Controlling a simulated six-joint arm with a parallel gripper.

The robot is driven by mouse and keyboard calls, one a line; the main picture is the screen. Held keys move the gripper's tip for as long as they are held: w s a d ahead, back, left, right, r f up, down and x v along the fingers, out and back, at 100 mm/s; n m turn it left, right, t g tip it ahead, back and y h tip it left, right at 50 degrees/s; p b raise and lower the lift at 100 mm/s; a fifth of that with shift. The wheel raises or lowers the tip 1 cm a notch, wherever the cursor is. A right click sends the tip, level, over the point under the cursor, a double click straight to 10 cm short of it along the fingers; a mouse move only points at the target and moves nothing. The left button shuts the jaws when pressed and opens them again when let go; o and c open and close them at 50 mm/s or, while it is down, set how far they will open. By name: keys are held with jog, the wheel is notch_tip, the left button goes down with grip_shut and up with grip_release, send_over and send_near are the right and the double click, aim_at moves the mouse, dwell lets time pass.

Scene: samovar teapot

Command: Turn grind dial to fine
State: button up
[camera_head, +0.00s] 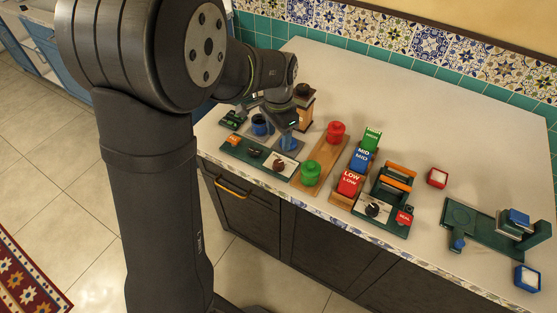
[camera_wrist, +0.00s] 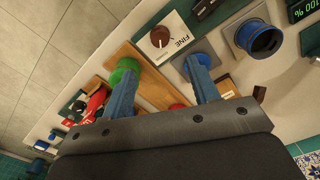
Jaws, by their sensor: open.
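The grind dial (camera_wrist: 160,37) is a round brown knob on a white plate (camera_wrist: 174,50) marked FINE, at the top middle of the wrist view. In the head view the dial (camera_head: 279,164) sits at the right end of a dark green panel (camera_head: 240,147) near the counter's front edge. My gripper (camera_wrist: 161,62) is open and empty, with its two blue fingers spread apart below the knob in the wrist view. The fingers appear above the counter and apart from the dial. The setting it points at is too small to tell.
A blue cup (camera_wrist: 262,38) stands beside the panel. A green canister (camera_head: 310,173) and a red canister (camera_head: 336,132) stand on a wooden board to its right. LOW, MID and HIGH blocks stand beyond (camera_head: 350,184). The back right of the counter (camera_head: 450,130) is clear.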

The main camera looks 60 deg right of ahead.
aim_at(278, 163)
notch_tip(278, 163, down, 11)
jog(key=shift+f, duration=0.2)
jog(key=c, duration=1)
jog(key=shift+o, duration=0.2)
jog(key=shift+n, duration=0.3)
jog(key=n, duration=0.6)
jog(key=shift+n, duration=0.3)
jog(key=n, duration=0.6)
jog(key=shift+n, duration=0.4)
